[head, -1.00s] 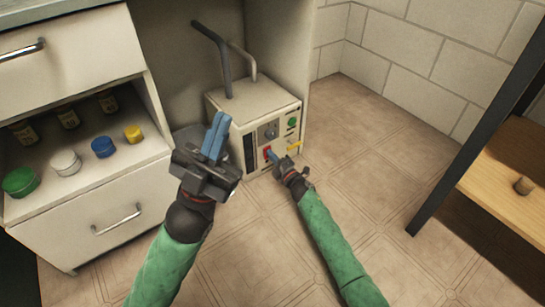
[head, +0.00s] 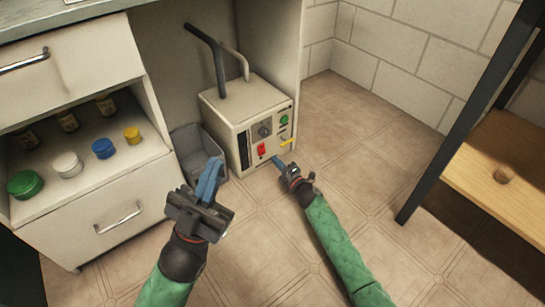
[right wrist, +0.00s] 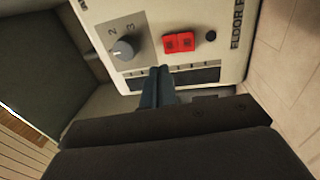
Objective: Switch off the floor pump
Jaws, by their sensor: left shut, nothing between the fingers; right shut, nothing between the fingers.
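The floor pump (head: 240,133) is a pale box on the floor at the cabinet opening, with two pipes rising from its top. Its front has a red switch (head: 262,150), a grey dial (head: 265,130) and a green button (head: 284,119). My right gripper (head: 276,160) is shut and empty, just in front of the panel near the red switch. In the right wrist view, its closed fingers (right wrist: 157,80) are beside the red switch (right wrist: 184,42), seemingly apart from it. I cannot tell the switch's position. My left gripper (head: 212,170) is shut and empty, left of the pump.
A grey bin (head: 188,140) stands left of the pump, partly behind my left gripper. A drawer cabinet (head: 70,222) with jars on its shelf is at left. A wooden rack (head: 470,170) with a dark post is at right. Floor between is clear.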

